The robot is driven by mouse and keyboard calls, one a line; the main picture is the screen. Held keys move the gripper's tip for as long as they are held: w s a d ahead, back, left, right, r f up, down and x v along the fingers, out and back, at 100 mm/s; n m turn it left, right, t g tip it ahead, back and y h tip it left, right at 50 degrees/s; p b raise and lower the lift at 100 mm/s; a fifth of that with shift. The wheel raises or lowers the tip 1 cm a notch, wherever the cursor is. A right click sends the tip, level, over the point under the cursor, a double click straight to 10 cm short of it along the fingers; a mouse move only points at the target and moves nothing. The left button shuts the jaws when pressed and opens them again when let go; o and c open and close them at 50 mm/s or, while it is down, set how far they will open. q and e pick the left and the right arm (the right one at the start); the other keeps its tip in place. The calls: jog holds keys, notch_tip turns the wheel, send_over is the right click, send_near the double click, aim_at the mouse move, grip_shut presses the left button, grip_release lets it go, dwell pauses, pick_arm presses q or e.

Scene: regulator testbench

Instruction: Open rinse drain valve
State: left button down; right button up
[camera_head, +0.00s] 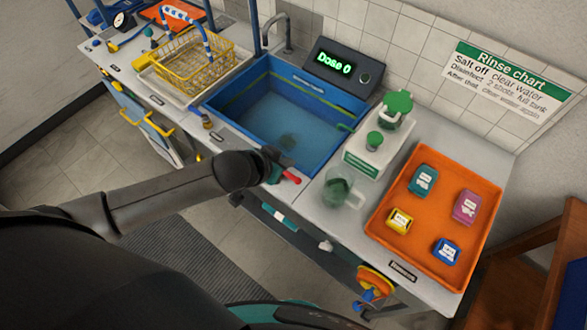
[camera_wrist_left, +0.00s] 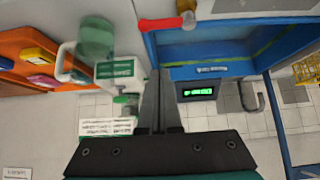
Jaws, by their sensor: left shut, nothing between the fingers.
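A red lever handle (camera_head: 291,177) sits at the front of the blue rinse basin (camera_head: 232,132), near its right corner. In the left wrist view the red lever (camera_wrist_left: 160,24) lies roughly level at the top, with a brass fitting (camera_wrist_left: 186,6) at its right end. My left gripper (camera_head: 276,168) is beside the lever in the head view, mostly hidden behind my arm. In the left wrist view its fingers (camera_wrist_left: 159,74) are shut together and empty, and the lever appears beyond the tips. I cannot tell the exact distance. My right gripper is not in view.
An orange tray (camera_head: 388,243) with several coloured boxes is on the right. A clear jug (camera_head: 340,190) and a green-topped dispenser (camera_head: 376,150) stand between tray and basin. A yellow wire basket (camera_head: 190,65) is left of the basin. A "Dose 0" display (camera_head: 334,65) stands behind it.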

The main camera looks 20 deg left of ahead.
aim_at(293, 175)
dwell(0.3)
pick_arm(q)
jog(key=b+x, duration=0.2)
jog(key=x, duration=0.7)
jog(key=shift+w+d+f, duration=0.15)
jog(key=shift+w+f, duration=0.1)
jog(key=s, duration=0.1)
jog(key=s+a+p, duration=0.1)
jog(key=shift+s+f, duration=0.3)
jog(key=shift+f, duration=0.05)
jog(key=shift+s+a+f, duration=0.1)
jog(key=shift+s+a, duration=0.05)
jog(key=shift+s, duration=0.3)
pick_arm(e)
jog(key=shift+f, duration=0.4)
